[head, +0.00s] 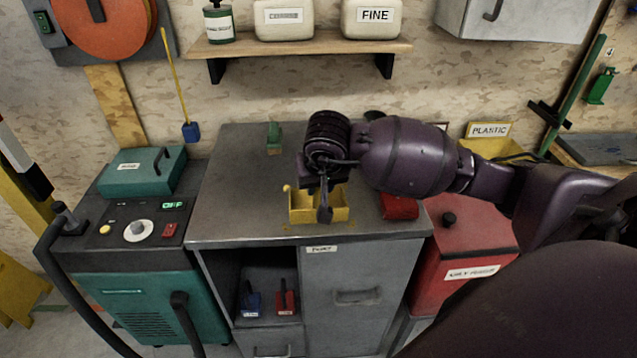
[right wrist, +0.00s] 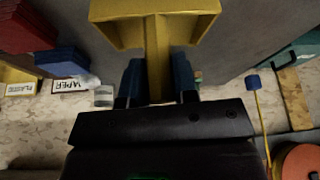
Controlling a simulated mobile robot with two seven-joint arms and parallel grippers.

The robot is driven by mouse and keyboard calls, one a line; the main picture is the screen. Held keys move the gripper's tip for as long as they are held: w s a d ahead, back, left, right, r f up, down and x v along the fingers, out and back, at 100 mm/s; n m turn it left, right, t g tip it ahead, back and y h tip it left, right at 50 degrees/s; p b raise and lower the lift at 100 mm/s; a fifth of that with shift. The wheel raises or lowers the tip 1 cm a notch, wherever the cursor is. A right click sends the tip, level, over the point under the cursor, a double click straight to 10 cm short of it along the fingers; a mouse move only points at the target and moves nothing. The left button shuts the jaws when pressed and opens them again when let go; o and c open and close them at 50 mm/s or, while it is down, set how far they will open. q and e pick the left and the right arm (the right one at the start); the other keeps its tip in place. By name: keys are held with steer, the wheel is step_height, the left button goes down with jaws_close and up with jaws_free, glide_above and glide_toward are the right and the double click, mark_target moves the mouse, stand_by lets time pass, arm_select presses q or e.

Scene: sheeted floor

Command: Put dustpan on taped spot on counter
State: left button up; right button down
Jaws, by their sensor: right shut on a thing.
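The yellow dustpan (head: 302,208) is over the front middle of the grey counter (head: 235,190), partly hidden by my right gripper (head: 323,196). In the right wrist view, blue fingers (right wrist: 158,80) are shut on the handle of the dustpan (right wrist: 158,12), whose pan opens away from the gripper. I cannot tell whether the pan touches the counter. Small yellowish marks (head: 262,227) show on the counter near its front edge, just below the dustpan. The rest of any taped spot is hidden or too small to make out. My left gripper is out of view.
A red object (head: 399,207) sits on the counter to the right, and a small green one (head: 274,136) at the back. Blue (head: 251,302) and red (head: 286,298) scoops stand in the open cubby below. A shelf (head: 300,48) overhangs the back. The counter's left side is clear.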

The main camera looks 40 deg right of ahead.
steer(key=shift+f, duration=0.15)
steer(key=c, duration=0.9)
jaws_free()
